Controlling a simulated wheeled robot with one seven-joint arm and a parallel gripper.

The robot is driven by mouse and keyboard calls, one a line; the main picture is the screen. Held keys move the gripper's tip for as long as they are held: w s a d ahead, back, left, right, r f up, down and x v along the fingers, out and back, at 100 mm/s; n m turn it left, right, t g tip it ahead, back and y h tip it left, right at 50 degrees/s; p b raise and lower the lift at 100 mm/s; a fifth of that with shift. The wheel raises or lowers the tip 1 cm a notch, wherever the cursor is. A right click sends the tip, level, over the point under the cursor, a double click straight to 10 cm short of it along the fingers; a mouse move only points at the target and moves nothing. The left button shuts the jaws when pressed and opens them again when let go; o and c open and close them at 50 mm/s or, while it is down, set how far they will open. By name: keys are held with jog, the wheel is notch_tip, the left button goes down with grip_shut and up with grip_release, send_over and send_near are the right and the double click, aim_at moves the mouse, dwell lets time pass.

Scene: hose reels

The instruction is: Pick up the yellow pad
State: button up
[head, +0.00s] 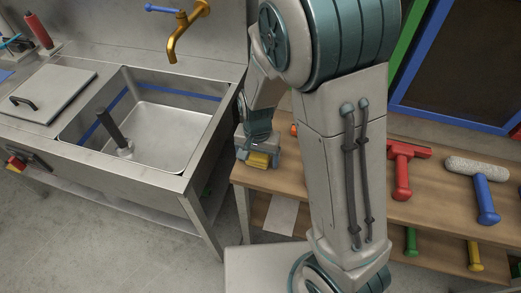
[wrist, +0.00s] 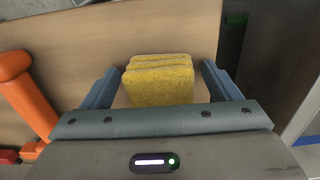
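The yellow pad (wrist: 158,82) lies on the wooden shelf top (wrist: 120,28) in the wrist view, with a ridged, sponge-like surface. In the head view the pad (head: 258,160) shows at the left end of the wooden bench. My gripper (wrist: 160,85) is pointed down over it, with one blue-grey finger on each side of the pad. The fingers are open, and a small gap shows between the pad and each finger. The pad's lower part is hidden by the gripper body in the wrist view.
An orange tool (wrist: 22,92) lies left of the pad in the wrist view. In the head view, a red tool (head: 403,170) and a blue-handled roller (head: 484,190) lie further right on the bench. A steel sink (head: 165,125) stands left, across a narrow gap.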

jog(key=c, duration=0.9)
jog(key=shift+r, duration=0.1)
jog(key=shift+r, duration=0.5)
jog(key=r, duration=0.1)
jog(key=d+r, duration=0.1)
jog(key=r, duration=0.1)
jog(key=shift+r, duration=0.3)
jog(key=d+r, duration=0.2)
jog(key=d, duration=0.1)
jog(key=d+r, duration=0.2)
jog(key=d, duration=0.2)
jog(key=d+r, duration=0.2)
jog(key=d, duration=0.1)
jog(key=shift+s+d+r, duration=0.1)
jog(key=shift+s+d, duration=0.2)
jog(key=shift+d, duration=0.05)
